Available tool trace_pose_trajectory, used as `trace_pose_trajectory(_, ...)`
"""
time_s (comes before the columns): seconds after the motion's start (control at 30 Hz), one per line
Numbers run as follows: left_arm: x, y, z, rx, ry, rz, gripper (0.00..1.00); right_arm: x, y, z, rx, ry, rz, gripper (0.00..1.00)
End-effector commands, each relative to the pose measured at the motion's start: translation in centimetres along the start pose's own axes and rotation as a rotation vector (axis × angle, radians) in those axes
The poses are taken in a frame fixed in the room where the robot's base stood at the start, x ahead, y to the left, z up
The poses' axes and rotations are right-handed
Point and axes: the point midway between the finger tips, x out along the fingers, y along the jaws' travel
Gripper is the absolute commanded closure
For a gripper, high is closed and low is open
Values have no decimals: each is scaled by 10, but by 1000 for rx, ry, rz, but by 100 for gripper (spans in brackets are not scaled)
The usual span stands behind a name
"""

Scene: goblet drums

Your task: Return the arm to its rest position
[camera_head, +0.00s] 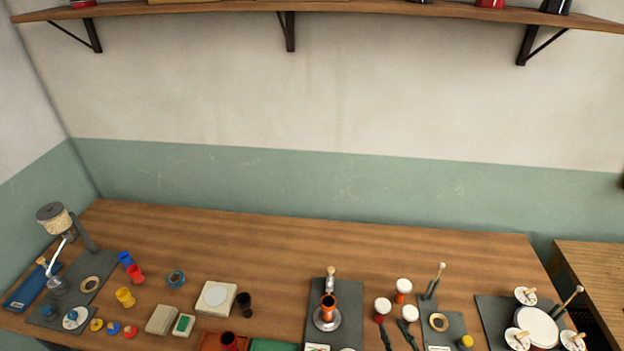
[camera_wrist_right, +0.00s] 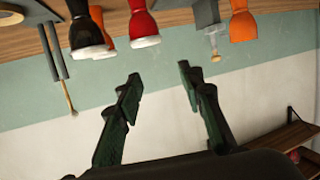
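My right gripper (camera_head: 397,338) shows at the bottom edge of the head view, its two dark fingertips apart. In the right wrist view the gripper (camera_wrist_right: 158,85) is open, with nothing between its green-padded fingers. Goblet drums with white heads stand just beyond it: a red one (camera_head: 382,312), an orange one (camera_head: 403,291) and a black one (camera_head: 410,314). An orange drum body (camera_head: 328,303) sits on a metal fixture. My left gripper is not in view.
The wooden table (camera_head: 300,240) has a clear back strip. Small blue (camera_head: 126,259), red (camera_head: 135,273) and yellow (camera_head: 125,297) bodies stand left, near a lamp-like stand (camera_head: 55,219). A grey mat with a white drum head (camera_head: 537,326) lies right. A shelf (camera_head: 350,7) hangs above.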

Motion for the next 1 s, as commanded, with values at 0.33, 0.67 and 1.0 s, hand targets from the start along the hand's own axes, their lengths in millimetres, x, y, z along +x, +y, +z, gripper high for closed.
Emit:
trace_pose_trajectory(0.33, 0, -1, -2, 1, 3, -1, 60, -102, 68, 71, 70, -513, 254, 65)
trace_pose_trajectory(0.67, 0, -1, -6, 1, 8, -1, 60, -184, 60, 105, 100, -817, 234, 65)
trace_pose_trajectory(1.0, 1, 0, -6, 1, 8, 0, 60, -238, 43, 126, 113, -1004, 170, 65)
